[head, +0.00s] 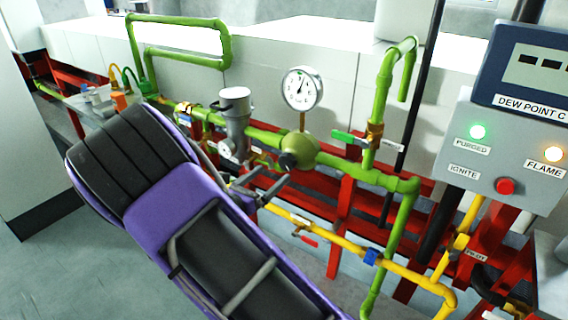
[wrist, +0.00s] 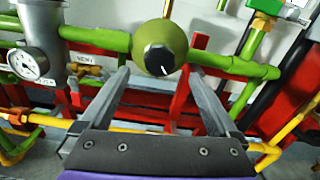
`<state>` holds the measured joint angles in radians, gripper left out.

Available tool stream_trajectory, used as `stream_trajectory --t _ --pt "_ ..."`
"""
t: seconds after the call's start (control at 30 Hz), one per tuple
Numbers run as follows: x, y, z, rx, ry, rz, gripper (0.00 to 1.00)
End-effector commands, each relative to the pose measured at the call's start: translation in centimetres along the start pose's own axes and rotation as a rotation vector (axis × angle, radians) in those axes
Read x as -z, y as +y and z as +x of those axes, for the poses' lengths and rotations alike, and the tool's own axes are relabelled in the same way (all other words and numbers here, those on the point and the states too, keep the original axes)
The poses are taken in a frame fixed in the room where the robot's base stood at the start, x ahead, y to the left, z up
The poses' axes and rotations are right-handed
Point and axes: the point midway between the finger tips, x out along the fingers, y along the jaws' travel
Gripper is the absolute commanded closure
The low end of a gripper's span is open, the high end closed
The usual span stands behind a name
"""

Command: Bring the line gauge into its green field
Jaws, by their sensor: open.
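The white round line gauge (head: 301,88) stands on a brass stem above the green line in the head view. Its needle points up and slightly right; the green field is too small to make out. Below it sits a round green regulator (head: 303,147) with a black knob (head: 288,161) facing me. My gripper (head: 272,181) is open and empty in front of the knob. In the wrist view its fingertips (wrist: 158,73) lie either side of and below the knob, apparently apart from it.
A grey cylinder (head: 237,120) with a small gauge (wrist: 28,64) stands left of the regulator. A green-handled valve (head: 350,137) is to the right. A yellow pipe (head: 335,240) and red frame run below. A control box (head: 500,150) stands at far right.

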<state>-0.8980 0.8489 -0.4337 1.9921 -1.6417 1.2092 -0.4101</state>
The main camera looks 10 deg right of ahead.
Motion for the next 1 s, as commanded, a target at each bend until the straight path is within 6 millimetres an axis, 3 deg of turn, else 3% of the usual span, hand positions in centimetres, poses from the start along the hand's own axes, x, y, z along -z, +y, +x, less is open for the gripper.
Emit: stream_trajectory --t 0.1,0.3,0.5,0.77,1.0 --pt "0.0 -0.1 2.6 0.004 -0.001 0.002 0.04" --pt "0.0 0.0 5.8 0.002 0.0 0.001 0.04" --pt "0.0 0.0 7.1 0.001 0.0 0.002 0.04" --pt "0.0 0.0 7.2 0.0 0.0 0.002 0.04" --pt "0.0 0.0 7.2 0.0 0.0 0.002 0.44"
